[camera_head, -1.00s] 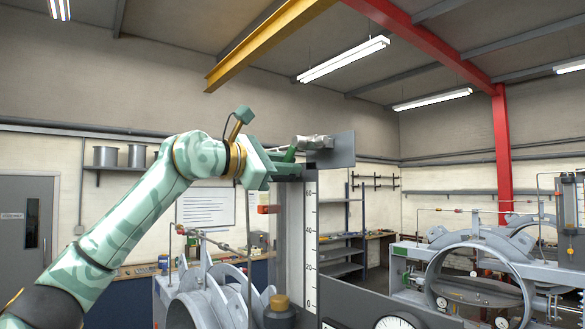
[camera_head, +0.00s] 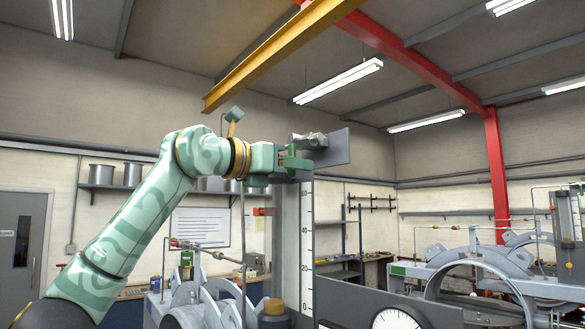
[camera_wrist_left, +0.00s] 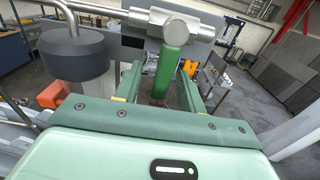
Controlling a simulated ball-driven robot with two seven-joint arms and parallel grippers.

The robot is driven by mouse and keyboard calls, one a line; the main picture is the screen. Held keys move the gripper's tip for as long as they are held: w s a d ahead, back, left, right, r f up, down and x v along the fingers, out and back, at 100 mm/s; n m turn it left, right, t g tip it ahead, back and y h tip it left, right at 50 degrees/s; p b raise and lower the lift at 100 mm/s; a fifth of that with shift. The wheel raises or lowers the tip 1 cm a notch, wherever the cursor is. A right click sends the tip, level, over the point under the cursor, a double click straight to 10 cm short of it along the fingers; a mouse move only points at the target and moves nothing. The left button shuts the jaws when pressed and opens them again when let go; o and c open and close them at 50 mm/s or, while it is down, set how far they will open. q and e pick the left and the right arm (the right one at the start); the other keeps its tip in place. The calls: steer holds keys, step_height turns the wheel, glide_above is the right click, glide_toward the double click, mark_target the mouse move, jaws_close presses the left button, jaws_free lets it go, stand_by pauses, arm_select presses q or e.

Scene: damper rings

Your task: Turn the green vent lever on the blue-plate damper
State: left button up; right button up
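The green vent lever (camera_wrist_left: 172,66) hangs from a grey metal valve body (camera_wrist_left: 180,27) in the left wrist view. In the head view the valve body (camera_head: 308,140) sits against a grey-blue plate (camera_head: 336,147) on top of the scaled column. My left gripper (camera_wrist_left: 160,88) is open, with one finger on each side of the lever and its lower end between them. I cannot tell whether either finger touches it. In the head view my left gripper (camera_head: 298,163) reaches the valve from the left, nearly level. My right gripper is not in view.
A dark cylinder (camera_wrist_left: 73,52) on a bent pipe stands close to the left of the gripper. Below the arm is a grey ring damper (camera_head: 200,300) with a brass-coloured cap (camera_head: 272,306). Another ring damper (camera_head: 470,270) stands at the right.

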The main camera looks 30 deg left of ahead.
arm_select(q)
steer(key=shift+s, duration=0.15)
steer(key=shift+b+v, duration=0.3)
steer(key=shift+v, duration=0.55)
steer(key=b+v, duration=0.1)
steer(key=v, duration=0.5)
stand_by(0.6)
